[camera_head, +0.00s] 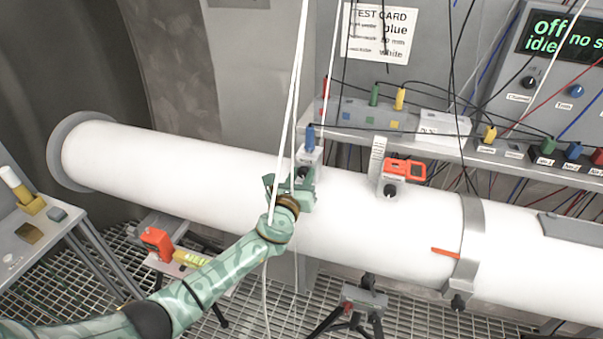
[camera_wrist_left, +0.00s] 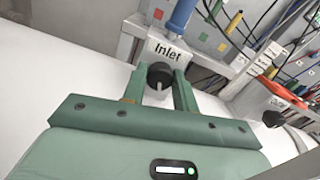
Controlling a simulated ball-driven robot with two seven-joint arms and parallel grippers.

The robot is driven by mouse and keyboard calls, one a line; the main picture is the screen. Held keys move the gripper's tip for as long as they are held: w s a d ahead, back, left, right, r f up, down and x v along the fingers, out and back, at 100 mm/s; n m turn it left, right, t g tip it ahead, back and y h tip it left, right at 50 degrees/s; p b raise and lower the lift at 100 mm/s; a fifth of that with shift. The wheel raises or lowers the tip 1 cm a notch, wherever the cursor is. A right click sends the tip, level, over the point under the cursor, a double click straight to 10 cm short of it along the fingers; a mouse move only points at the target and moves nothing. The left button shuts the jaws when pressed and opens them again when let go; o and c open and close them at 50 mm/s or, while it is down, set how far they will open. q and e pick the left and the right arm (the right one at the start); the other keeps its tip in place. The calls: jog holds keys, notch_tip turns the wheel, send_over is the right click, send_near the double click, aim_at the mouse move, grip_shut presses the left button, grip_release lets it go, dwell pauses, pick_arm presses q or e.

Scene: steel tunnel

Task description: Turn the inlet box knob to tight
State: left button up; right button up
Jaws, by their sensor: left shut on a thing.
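The inlet box (camera_wrist_left: 167,52) is a small grey box labelled "Inlet" on the white pipe (camera_head: 180,160), with a blue plug on top. Its black knob (camera_wrist_left: 160,76) carries a pale pointer mark and sits between the fingers in the left wrist view. My left gripper (camera_wrist_left: 158,88) is shut on the knob, one green finger on each side. In the head view the left gripper (camera_head: 298,180) reaches the box (camera_head: 309,157) from below and hides most of the knob. My right gripper is not in view.
A second box with an orange-red clamp (camera_head: 405,170) stands to the right on the pipe. A shelf with colored plugs (camera_head: 370,115) and hanging cables lies behind. A test card (camera_head: 380,32) hangs on the wall. White cords pass close to my left gripper.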

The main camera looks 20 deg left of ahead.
pick_arm(q)
jog(key=shift+f+m+p, duration=0.15)
jog(key=shift+m+p, duration=0.6)
jog(key=shift+m, duration=1.45)
jog(key=o, duration=1)
jog(key=shift+c, duration=0.2)
jog(key=shift+s, duration=0.1)
jog(key=shift+s, duration=0.3)
jog(key=s+p, duration=0.1)
jog(key=s, duration=1.4)
jog(key=shift+s+a, duration=0.3)
